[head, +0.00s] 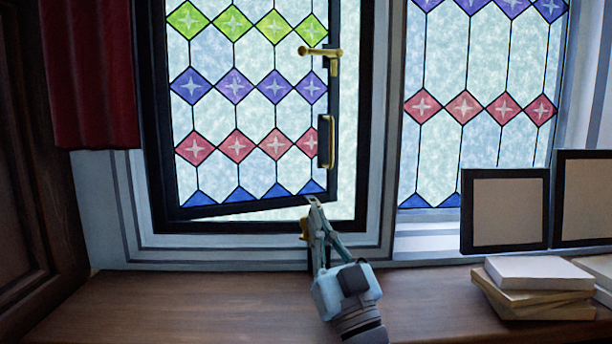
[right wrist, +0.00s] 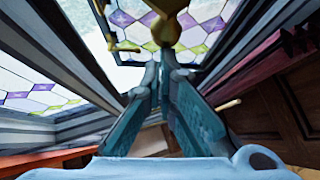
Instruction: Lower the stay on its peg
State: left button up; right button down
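The casement window (head: 333,120) has a dark frame and coloured diamond panes, and stands slightly ajar. My right gripper (head: 314,203) reaches up to its bottom edge. In the right wrist view its fingers are close together around the end of a brass piece (right wrist: 166,28), which looks like the stay. A small brass part (head: 304,229) shows just left of the fingers in the head view; another short brass bar (right wrist: 228,104) shows in the right wrist view. I cannot tell which brass part is the peg. The fingers hide most of the stay. My left gripper is not in view.
Stacked books (head: 535,273) and two dark frames (head: 505,210) stand at the right of the wooden sill (head: 190,305). A red curtain (head: 95,75) hangs at left. The left sill is clear.

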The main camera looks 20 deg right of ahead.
notch_tip(320, 180, up, 10)
jog(key=shift+w+f+h, duration=0.25)
jog(key=shift+h, duration=0.05)
dwell(0.5)
